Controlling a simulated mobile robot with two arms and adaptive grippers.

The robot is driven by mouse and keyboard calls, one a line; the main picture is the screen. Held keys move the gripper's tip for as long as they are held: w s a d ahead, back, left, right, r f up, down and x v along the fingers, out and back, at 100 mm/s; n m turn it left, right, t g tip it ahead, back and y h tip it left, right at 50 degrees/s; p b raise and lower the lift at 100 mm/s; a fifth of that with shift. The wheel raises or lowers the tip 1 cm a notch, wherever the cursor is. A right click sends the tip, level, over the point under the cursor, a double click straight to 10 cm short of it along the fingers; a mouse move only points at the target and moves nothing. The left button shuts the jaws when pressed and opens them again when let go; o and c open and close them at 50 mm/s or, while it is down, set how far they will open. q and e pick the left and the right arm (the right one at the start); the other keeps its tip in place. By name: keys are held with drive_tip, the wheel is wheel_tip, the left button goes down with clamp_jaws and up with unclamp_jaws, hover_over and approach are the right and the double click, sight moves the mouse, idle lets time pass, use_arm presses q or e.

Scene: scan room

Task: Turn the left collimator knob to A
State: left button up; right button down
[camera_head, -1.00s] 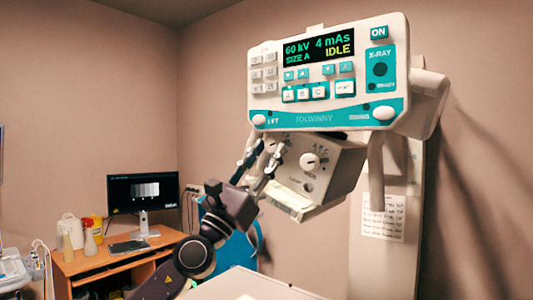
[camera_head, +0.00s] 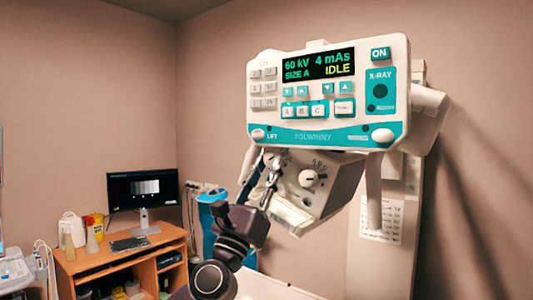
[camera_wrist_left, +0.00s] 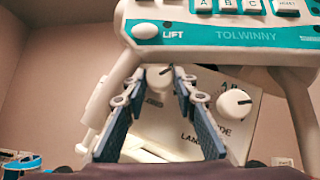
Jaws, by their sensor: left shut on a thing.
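The collimator (camera_head: 335,190) is the white box under the X-ray control panel (camera_head: 300,138). Its left knob (camera_wrist_left: 158,77) is white and round in the left wrist view, between my fingertips. In the head view my fingers largely hide it. My left gripper (camera_head: 268,165) is shut on this knob, with the fingers pointing up at the collimator's front; it also shows in the left wrist view (camera_wrist_left: 152,95). Where the knob points is not readable. The right knob (camera_head: 308,178) is apart from my fingers, with letters above it. My right gripper is not in view.
The panel's display (camera_head: 318,64) reads 60 kV, 4 mAs, SIZE A, IDLE. The panel overhangs my fingers closely. A wooden desk (camera_head: 120,262) with a monitor (camera_head: 142,190) and bottles stands at the left. A printed sheet (camera_head: 382,219) is on the column at right.

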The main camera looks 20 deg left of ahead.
use_arm(q)
drive_tip(key=n+y+p, duration=0.1)
drive_tip(key=n+y, duration=0.1)
drive_tip(key=n+y+p, duration=0.1)
drive_tip(key=n, duration=0.1)
drive_tip(key=n+y+p, duration=0.1)
drive_tip(key=n+y, duration=0.1)
drive_tip(key=shift+d+r+y, duration=0.25)
drive_tip(key=shift+r+y, duration=0.05)
drive_tip(key=shift+s+d+n+g+y+p, duration=0.1)
drive_tip(key=shift+n+g+y+p, duration=0.5)
drive_tip(key=shift+n+y, duration=0.9)
drive_tip(key=shift+s+d+n+g+y+p, duration=0.1)
drive_tip(key=shift+n+g+y+p, duration=0.5)
drive_tip(key=shift+n+y, duration=0.85)
drive_tip(key=shift+n, duration=0.35)
drive_tip(key=o, duration=0.9)
drive_tip(key=shift+c, duration=0.2)
drive_tip(key=shift+s+f, duration=0.25)
drive_tip(key=shift+f, duration=0.15)
drive_tip(key=v, duration=1.1)
